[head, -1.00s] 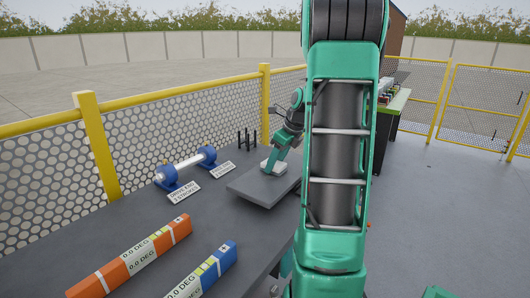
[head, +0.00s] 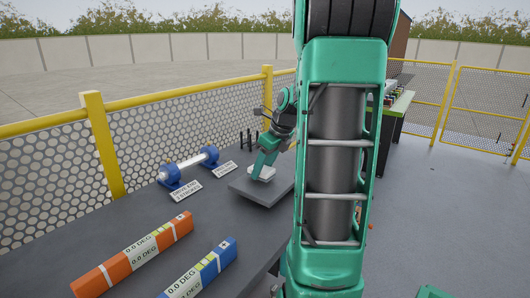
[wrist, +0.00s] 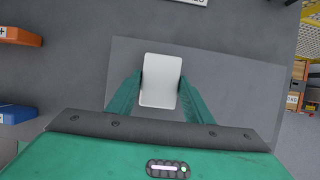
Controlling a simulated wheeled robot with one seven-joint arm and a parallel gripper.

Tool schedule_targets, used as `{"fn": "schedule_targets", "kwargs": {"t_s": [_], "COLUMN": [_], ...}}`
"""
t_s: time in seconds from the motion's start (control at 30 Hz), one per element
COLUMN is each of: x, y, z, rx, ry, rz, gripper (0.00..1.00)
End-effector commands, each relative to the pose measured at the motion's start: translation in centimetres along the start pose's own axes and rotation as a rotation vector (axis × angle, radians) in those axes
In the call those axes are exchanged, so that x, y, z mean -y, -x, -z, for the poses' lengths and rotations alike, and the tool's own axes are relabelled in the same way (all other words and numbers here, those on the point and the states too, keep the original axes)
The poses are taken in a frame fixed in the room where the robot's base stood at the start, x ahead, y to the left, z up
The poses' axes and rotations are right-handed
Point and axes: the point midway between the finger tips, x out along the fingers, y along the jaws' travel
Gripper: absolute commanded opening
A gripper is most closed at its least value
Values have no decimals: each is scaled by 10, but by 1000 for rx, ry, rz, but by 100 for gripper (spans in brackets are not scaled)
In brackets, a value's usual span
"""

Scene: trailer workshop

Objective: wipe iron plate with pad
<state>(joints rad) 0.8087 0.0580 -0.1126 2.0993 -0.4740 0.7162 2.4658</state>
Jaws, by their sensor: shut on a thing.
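The iron plate (head: 262,194) is a flat grey slab on the dark bench. It also shows in the wrist view (wrist: 215,85), partly covered by my gripper. The pad (wrist: 160,82) is a white rounded block between my fingers, and it shows in the head view (head: 262,173) over the plate. My gripper (wrist: 158,92) is green and shut on the pad, one finger on each side. The pad is at the plate's surface; whether it touches cannot be told for sure. My arm hides the plate's right part in the head view.
An orange level (head: 135,255) and a blue level (head: 203,272) lie at the front left. Dark upright pegs (head: 248,139) stand behind. A mesh fence (head: 50,155) borders the bench.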

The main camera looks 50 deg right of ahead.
Motion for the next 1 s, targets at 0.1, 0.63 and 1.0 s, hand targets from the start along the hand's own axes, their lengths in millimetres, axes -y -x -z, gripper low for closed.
{"fn": "schedule_targets", "kwargs": {"t_s": [0.1, 0.63, 1.0], "x": [1, -1, -4], "y": [14, 56, 61], "z": [-6, -25, -29], "rx": [4, 4, 3], "ry": [2, 4, 9], "rz": [6, 5, 2], "gripper": [25, 25, 25]}}
